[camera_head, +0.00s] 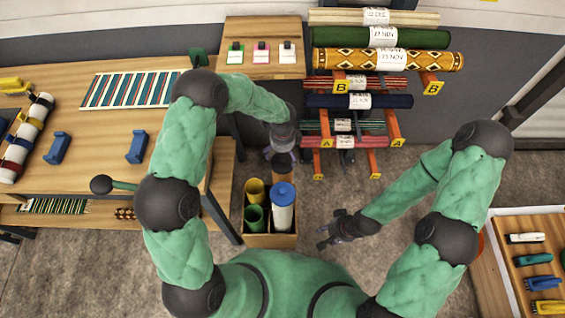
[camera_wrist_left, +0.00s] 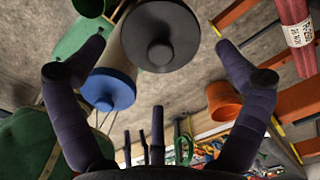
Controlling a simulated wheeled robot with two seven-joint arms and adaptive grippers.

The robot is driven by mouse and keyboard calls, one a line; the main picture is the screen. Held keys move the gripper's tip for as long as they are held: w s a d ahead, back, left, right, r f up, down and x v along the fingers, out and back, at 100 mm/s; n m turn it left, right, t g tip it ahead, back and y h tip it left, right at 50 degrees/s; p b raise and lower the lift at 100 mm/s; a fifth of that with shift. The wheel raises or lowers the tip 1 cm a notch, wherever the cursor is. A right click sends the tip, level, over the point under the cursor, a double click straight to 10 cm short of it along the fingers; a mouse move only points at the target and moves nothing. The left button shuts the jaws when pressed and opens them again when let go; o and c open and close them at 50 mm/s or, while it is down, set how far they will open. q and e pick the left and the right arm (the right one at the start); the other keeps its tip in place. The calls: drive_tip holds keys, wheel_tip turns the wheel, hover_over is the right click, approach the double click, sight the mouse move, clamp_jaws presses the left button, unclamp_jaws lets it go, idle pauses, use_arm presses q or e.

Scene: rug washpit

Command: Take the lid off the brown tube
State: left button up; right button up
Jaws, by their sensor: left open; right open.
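The brown tube (camera_head: 283,176) stands at the back right of a wooden box (camera_head: 271,240). Its dark round lid (camera_wrist_left: 161,36) with a central knob fills the upper middle of the left wrist view, apparently on the tube. My left gripper (camera_head: 281,152) is open over this tube, its fingers spread to either side of the lid in the wrist view. I cannot tell whether they touch it. In the head view the gripper partly hides the lid. My right gripper (camera_head: 331,229) is open and empty over the floor, right of the box.
A white tube with a blue lid (camera_head: 284,194) stands in front of the brown tube, with yellow (camera_head: 254,189) and green (camera_head: 254,217) tubes to the left. A rack of rolled rugs (camera_head: 385,60) is behind. A workbench (camera_head: 100,160) stands left, a brush tray (camera_head: 530,260) right.

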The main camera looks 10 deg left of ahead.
sight(282, 158)
use_arm(q)
drive_tip(key=f+b, duration=0.1)
drive_tip(key=f, duration=0.1)
drive_tip(key=f+b, duration=0.1)
drive_tip(key=f, duration=0.2)
drive_tip(key=shift+w+a, duration=0.15)
drive_tip(key=shift+a, duration=0.05)
drive_tip(key=shift+c, duration=0.3)
drive_tip(key=c, duration=0.6)
drive_tip(key=shift+o, duration=0.2)
